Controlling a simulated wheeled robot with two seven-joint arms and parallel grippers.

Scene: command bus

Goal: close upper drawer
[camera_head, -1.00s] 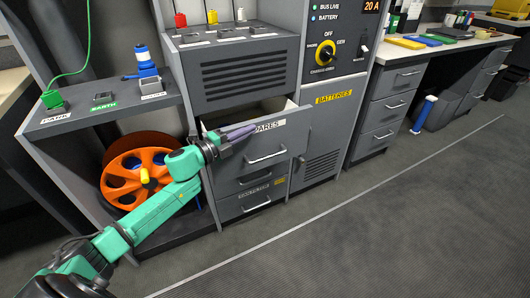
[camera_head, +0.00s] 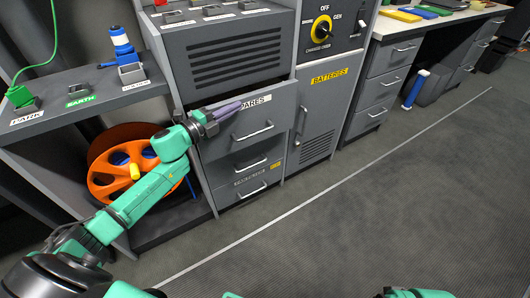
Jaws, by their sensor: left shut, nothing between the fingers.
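The upper drawer (camera_head: 270,118) of the grey cabinet has a white SPARES label and a bar handle. No open interior shows above its front, but I cannot tell whether it is fully flush. My left gripper (camera_head: 238,107) is shut and empty, its purple-grey fingers lying across the upper left of the drawer front and hiding part of the label. It looks close to or touching the front; contact is unclear. My right gripper is not in view.
A lower drawer (camera_head: 252,163) and another beneath it sit under the upper one. The BATTERIES door (camera_head: 322,105) stands to the right. An orange reel (camera_head: 112,177) lies under the shelf at left. The floor (camera_head: 370,210) in front is clear.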

